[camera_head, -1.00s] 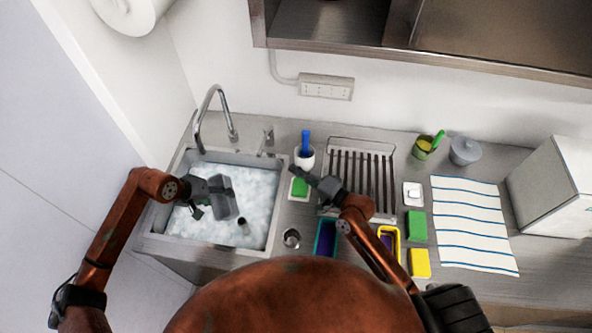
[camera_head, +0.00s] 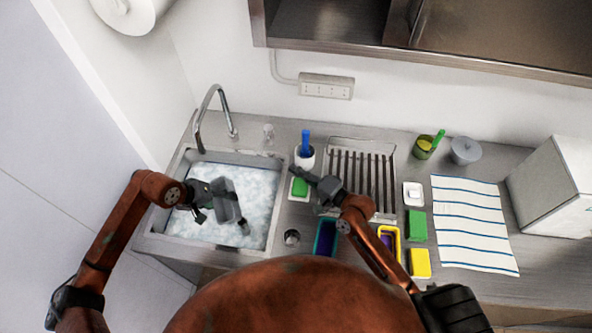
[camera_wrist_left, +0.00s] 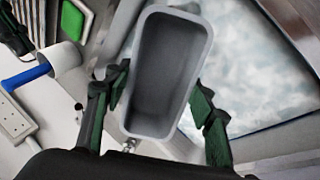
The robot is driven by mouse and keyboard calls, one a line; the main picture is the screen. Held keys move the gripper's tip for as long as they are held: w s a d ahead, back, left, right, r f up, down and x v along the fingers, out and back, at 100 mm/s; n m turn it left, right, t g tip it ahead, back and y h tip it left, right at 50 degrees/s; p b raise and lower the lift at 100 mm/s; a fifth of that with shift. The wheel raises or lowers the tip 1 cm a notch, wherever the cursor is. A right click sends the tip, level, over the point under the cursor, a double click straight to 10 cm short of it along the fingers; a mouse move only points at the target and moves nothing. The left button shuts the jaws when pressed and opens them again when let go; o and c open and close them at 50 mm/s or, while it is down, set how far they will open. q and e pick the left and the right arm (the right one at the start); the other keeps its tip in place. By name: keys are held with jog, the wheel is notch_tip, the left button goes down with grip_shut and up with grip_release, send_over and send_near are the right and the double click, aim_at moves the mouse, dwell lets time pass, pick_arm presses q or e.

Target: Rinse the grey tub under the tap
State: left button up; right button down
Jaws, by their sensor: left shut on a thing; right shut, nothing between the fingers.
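The grey tub (camera_head: 226,200) is held in my left gripper (camera_head: 208,197) over the sink (camera_head: 272,208), which is full of white, foamy water. In the left wrist view the tub (camera_wrist_left: 168,75) has its open side towards the camera and looks empty, with a finger on each side of it. The tap (camera_head: 215,112) arches over the sink's back left corner, behind the tub and apart from it. No stream from its spout can be made out. My right gripper (camera_head: 302,175) is shut and empty, above the counter right of the sink.
Right of the sink are a white cup with a blue handle (camera_head: 305,155), a green sponge (camera_head: 299,187), a drying rack (camera_head: 362,165) and a metal cup (camera_head: 291,238). Further right lie teal and yellow containers, sponges and a striped towel (camera_head: 475,225). A clear object (camera_head: 268,132) stands behind the sink.

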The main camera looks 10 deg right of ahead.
pick_arm(q)
jog(key=shift+r, duration=0.1)
dwell(0.5)
jog(key=s+d+r, duration=0.2)
jog(key=s+r, duration=0.1)
jog(key=s, duration=0.1)
jog(key=shift+s+r+p, duration=0.25)
jog(key=shift+r+p, duration=0.05)
jog(key=shift+r, duration=0.1)
jog(key=shift+d, duration=0.1)
dwell(1.3)
